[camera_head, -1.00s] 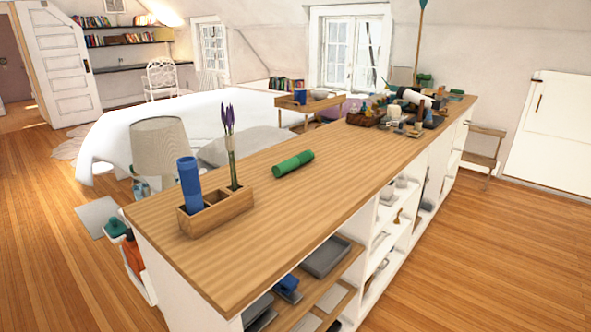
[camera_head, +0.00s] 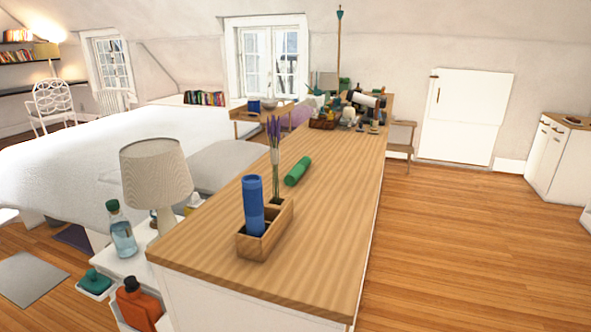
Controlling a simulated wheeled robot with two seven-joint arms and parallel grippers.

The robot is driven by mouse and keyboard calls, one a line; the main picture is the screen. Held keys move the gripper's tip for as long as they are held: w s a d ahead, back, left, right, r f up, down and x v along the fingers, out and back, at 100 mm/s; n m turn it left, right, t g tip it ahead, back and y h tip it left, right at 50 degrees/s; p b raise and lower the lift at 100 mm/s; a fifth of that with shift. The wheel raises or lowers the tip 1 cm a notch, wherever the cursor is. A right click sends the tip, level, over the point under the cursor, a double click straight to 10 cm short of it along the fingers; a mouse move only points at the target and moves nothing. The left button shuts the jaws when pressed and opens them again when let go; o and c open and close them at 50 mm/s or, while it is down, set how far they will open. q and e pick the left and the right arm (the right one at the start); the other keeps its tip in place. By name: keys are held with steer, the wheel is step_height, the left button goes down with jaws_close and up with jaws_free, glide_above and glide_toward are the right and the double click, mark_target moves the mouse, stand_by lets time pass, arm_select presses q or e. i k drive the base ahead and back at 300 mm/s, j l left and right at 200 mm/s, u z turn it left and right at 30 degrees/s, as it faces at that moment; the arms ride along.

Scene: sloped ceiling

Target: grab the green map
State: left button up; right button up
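The green map (camera_head: 298,171) is a rolled-up green tube. It lies on its side on the long wooden counter top (camera_head: 335,215), behind and to the right of a wooden holder box (camera_head: 265,243). A blue rolled tube (camera_head: 253,206) stands upright in the holder, and a vase with purple flowers (camera_head: 274,160) stands at its far end. The green map lies apart from the holder. Neither of my grippers shows in the head view.
A lamp (camera_head: 156,178), a glass bottle (camera_head: 121,232) and an orange bottle (camera_head: 137,303) are left of the counter. A bed (camera_head: 80,160) stands beyond them. Clutter covers the counter's far end. The wooden floor (camera_head: 460,240) right of the counter is clear.

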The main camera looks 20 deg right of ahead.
mark_target(290, 180)
steer(key=i+j+z, duration=0.3)
steer(key=j, duration=0.3)
steer(key=i+j+z, duration=0.1)
steer(key=i+j, duration=0.15)
steer(key=i+j+z, duration=0.15)
steer(key=j, duration=0.3)
steer(key=i+j+z, duration=0.15)
steer(key=j, duration=0.2)
